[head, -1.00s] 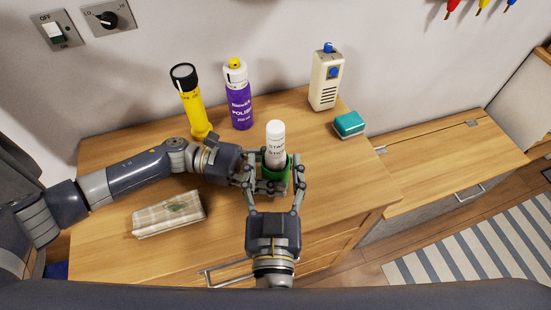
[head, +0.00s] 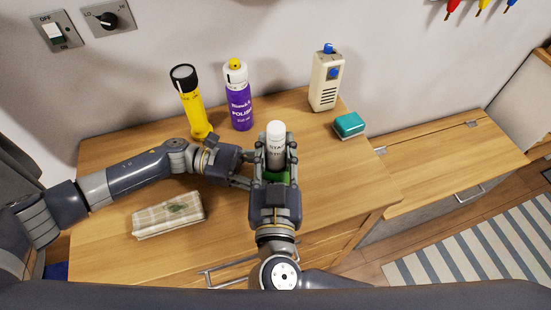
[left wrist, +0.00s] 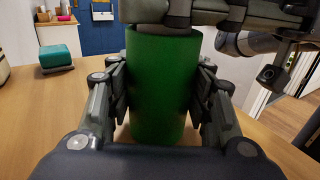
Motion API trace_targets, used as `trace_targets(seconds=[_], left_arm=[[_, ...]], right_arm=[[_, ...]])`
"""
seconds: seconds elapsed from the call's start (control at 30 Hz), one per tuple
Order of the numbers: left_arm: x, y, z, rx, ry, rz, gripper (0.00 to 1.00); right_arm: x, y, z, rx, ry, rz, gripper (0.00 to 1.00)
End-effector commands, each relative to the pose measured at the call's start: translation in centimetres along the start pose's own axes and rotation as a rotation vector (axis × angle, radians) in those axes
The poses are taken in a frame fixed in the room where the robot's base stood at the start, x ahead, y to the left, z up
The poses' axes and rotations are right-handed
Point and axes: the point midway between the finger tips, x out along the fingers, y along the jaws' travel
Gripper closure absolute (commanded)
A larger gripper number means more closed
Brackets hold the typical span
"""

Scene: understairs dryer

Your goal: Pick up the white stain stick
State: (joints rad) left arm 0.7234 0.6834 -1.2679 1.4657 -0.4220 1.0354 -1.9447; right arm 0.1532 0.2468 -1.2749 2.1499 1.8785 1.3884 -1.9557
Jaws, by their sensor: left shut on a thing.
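The white stain stick (head: 276,146) stands upright in a green cylindrical holder (head: 277,177) on the wooden top, its white cap uppermost. My left gripper (head: 262,178) comes in from the left and is shut on the green holder, whose wall (left wrist: 160,90) shows between its fingers in the left wrist view. My right gripper (head: 276,158) reaches in from the front above the holder, one finger on each side of the stick. Its fingers are close to the stick, but whether they press on it is unclear. The right gripper partly hides the holder and the stick's lower part.
A yellow torch (head: 190,101) and a purple polish can (head: 238,95) stand behind my left gripper. A cream device (head: 326,80) and a teal block (head: 349,125) are at the back right. A plaid cloth bundle (head: 168,214) lies front left. The right part of the top is clear.

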Motion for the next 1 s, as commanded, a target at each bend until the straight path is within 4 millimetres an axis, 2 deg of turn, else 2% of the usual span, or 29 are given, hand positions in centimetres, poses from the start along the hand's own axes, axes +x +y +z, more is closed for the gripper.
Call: trace_targets(seconds=[0.17, 0.27, 0.5, 0.7, 0.83, 1.0], left_arm=[[0.0, 0.0, -0.1, -0.001, 0.001, 0.000, 0.76], [0.0, 0.0, -0.1, -0.001, 0.001, 0.000, 0.76], [0.0, 0.0, -0.1, -0.001, 0.001, 0.000, 0.76], [0.0, 0.0, -0.1, -0.001, 0.001, 0.000, 0.76], [0.0, 0.0, -0.1, -0.001, 0.001, 0.000, 0.76], [0.0, 0.0, -0.1, -0.001, 0.001, 0.000, 0.76]], right_arm=[[0.0, 0.0, -0.2, 0.002, 0.000, 0.000, 0.93], [0.0, -0.1, -1.3, 0.006, 0.001, 0.000, 0.93], [0.0, -0.1, -6.1, 0.011, 0.002, -0.001, 0.93], [0.0, -0.1, -9.1, 0.006, 0.000, -0.001, 0.93], [0.0, 0.0, -10.0, 0.003, 0.000, -0.001, 0.93], [0.0, 0.0, -10.1, 0.001, 0.000, -0.001, 0.93]])
